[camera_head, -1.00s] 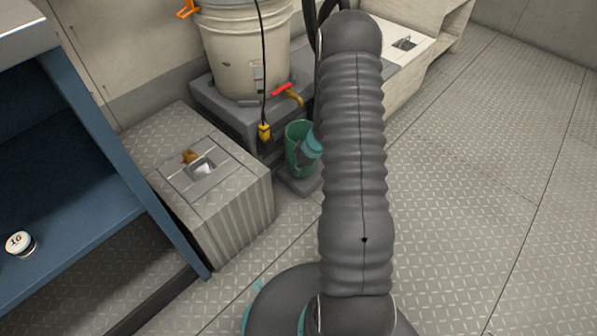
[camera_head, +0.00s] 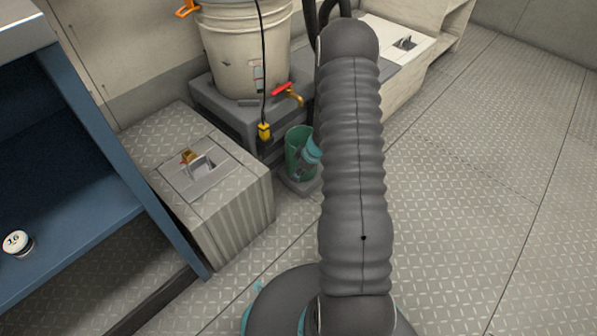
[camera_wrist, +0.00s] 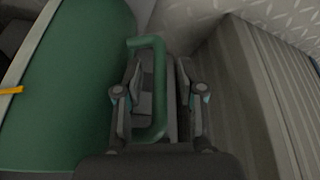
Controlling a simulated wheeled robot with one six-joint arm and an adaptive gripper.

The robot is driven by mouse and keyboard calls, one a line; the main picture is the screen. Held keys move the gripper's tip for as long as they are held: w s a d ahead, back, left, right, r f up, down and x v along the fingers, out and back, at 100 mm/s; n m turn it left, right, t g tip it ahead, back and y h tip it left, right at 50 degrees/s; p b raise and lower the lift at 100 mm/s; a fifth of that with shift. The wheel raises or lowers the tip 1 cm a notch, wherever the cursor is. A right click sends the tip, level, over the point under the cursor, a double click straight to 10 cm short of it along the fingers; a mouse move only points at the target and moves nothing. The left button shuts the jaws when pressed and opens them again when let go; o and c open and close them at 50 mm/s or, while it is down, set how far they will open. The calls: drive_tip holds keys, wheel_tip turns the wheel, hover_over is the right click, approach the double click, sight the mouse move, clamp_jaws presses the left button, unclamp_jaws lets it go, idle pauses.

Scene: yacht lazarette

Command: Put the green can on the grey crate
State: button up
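The green can (camera_head: 297,150) stands upright on a small grey base, below the tap of the white bucket. My arm hides its right side in the head view. In the wrist view the can's green wall (camera_wrist: 75,85) fills the left, with its upright loop handle (camera_wrist: 160,85) towards the middle. My gripper (camera_wrist: 159,78) is open, with one finger on each side of the handle's bar and gaps showing. In the head view my gripper is mostly hidden by my arm. A dark grey crate-like block (camera_head: 233,114) under the bucket seems to be the grey crate.
The white bucket (camera_head: 245,55) with a red-handled tap (camera_head: 285,91) stands on the dark grey block. A tread-plate box (camera_head: 235,220) stands close left of the can. A blue shelf (camera_head: 75,220) is at far left. Open floor (camera_head: 470,200) lies to the right.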

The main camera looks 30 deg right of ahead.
drive_tip(key=shift+r+p, duration=0.2)
drive_tip(key=shift+p, duration=0.15)
drive_tip(key=p+v, duration=0.1)
drive_tip(key=v, duration=1.1)
drive_tip(key=s+a+r+m, duration=0.1)
drive_tip(key=s+a+r, duration=0.1)
drive_tip(key=a+r, duration=0.45)
drive_tip(key=s+a+r+m, duration=0.1)
drive_tip(key=s+a+r, duration=0.15)
drive_tip(key=r, duration=0.65)
drive_tip(key=s+a+r+m, duration=0.1)
drive_tip(key=a+r, duration=0.4)
drive_tip(key=r, duration=0.2)
drive_tip(key=s+a+r+m+t+h, duration=0.1)
drive_tip(key=s+a+r+m, duration=0.1)
drive_tip(key=s+r, duration=0.3)
drive_tip(key=s+a+r+m+t+h, duration=0.1)
drive_tip(key=s+r, duration=0.5)
drive_tip(key=s, duration=0.8)
drive_tip(key=a+m+h, duration=0.1)
drive_tip(key=a+m, duration=0.1)
drive_tip(key=shift+a+m, duration=0.3)
